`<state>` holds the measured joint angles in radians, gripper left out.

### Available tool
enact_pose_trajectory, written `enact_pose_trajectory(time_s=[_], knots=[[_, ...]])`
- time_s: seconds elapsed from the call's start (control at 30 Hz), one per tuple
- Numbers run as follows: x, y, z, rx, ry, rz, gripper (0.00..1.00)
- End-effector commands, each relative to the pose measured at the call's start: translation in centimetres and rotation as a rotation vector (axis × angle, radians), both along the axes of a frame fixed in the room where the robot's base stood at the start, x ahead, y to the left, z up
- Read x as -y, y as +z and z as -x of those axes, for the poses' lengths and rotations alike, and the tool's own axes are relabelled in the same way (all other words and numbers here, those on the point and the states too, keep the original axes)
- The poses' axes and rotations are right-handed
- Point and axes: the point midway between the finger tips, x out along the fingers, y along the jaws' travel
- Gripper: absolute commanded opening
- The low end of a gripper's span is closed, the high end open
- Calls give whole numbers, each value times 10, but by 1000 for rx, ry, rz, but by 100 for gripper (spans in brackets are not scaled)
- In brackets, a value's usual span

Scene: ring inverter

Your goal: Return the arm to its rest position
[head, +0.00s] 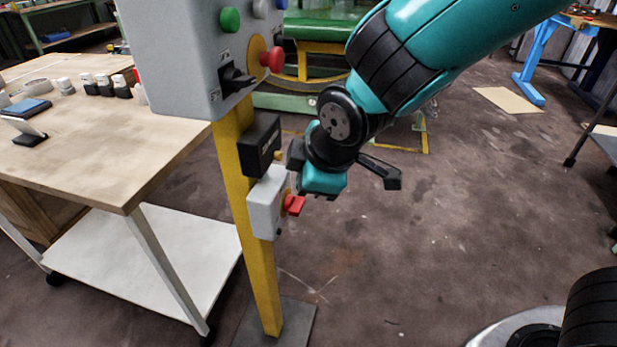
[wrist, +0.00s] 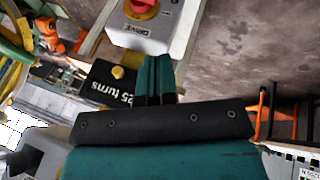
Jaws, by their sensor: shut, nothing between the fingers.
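My teal and black arm (head: 420,55) reaches in from the upper right in the head view. My gripper (head: 322,182) hangs at its end, just right of a post-mounted grey box with a red switch (head: 293,205). In the wrist view my gripper (wrist: 155,62) has its teal and black fingers together, with nothing between them. The fingers point toward the grey box labelled DRIVE (wrist: 148,33). I cannot tell whether they touch it. The rest position is not marked in view.
A yellow post (head: 250,230) carries a grey control panel (head: 180,70) and a black box (head: 260,145), labelled "25 turns" in the wrist view. A wooden workbench (head: 100,150) stands left. A blue-legged table (head: 535,60) is at the back right. Open floor lies right of the post.

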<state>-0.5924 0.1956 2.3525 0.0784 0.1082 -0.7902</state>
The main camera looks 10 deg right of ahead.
Motion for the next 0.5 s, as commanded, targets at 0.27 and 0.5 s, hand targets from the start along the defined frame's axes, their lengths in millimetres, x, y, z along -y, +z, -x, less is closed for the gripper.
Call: enact_pose_trajectory(time_s=[0.27,0.5], knots=[[3,3,4,-20,-24,-20,0],[31,39,68,-297,-315,-213,0]])
